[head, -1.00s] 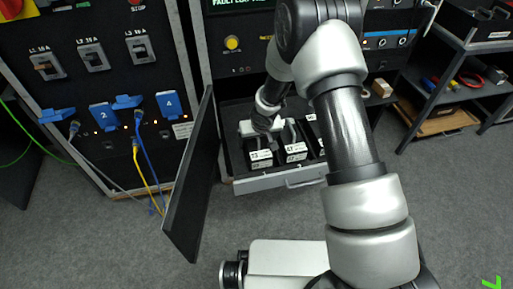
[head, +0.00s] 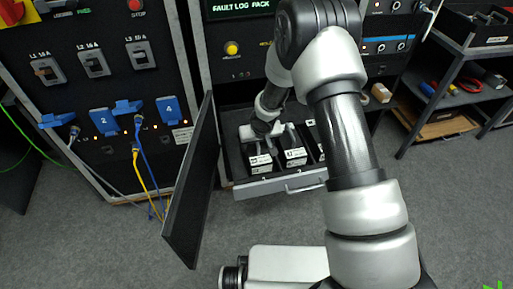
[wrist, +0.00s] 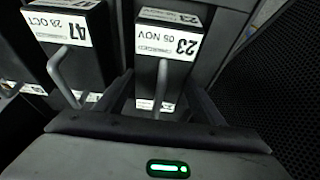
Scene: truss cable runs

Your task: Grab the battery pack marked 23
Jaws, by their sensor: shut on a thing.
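The battery pack marked 23 (wrist: 165,42) is a black block with a white label that also reads 05 NOV, upside down in the wrist view. In the head view it sits at the left of the open drawer (head: 278,184). In the head view my gripper (head: 262,136) is over this pack, partly hidden by my arm.
An open black door panel (head: 190,185) stands just left of the drawer. Blue plugs (head: 104,121) and hanging cables (head: 147,180) are on the cabinet at left. A shelf rack (head: 440,95) stands at right. The grey floor in front is clear.

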